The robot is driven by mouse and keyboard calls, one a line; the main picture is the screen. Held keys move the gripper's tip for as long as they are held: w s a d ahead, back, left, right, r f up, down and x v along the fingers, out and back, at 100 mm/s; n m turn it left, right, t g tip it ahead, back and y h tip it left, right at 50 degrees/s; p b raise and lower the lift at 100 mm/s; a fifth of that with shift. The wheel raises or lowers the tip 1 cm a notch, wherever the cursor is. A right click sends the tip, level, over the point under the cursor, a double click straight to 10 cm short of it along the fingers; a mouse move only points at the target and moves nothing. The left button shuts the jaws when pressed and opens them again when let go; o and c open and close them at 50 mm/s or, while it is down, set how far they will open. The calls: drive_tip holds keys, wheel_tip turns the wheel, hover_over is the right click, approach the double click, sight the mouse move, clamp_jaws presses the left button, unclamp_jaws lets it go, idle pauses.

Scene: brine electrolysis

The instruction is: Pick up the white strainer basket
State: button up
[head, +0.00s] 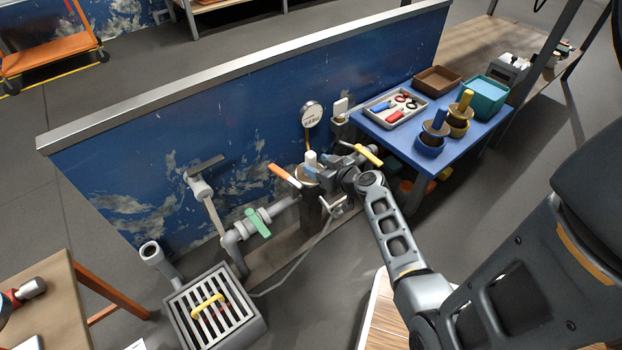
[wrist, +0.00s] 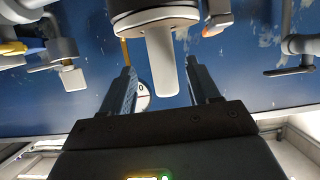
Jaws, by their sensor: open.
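The white strainer basket (wrist: 166,62) shows in the wrist view as a pale, tapered cylinder joined to a wider round body. In the head view, its likely white top (head: 311,158) stands above the pipe fitting at the middle of the panel. My gripper (head: 324,172) is close beside it there, partly overlapping the pipework. In the wrist view, my gripper (wrist: 160,75) is open, with one dark finger on each side of the white cylinder. Gaps show between fingers and cylinder, so I see no grip. The exact depth between them is hard to tell.
A round gauge (head: 312,115) is on the blue panel (head: 180,150). Orange (head: 284,175), green (head: 258,222) and yellow (head: 369,154) valve handles surround the fitting. A blue table (head: 455,149) with trays stands right. A floor grate (head: 212,312) lies lower left. Another white piece (head: 340,107) sits in a wall holder.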

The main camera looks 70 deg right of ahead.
sight(314, 165)
drive_tip(key=shift+x, duration=1.9)
drive_tip(key=shift+a, duration=0.2)
drive_tip(key=shift+c, duration=0.3)
clamp_jaws()
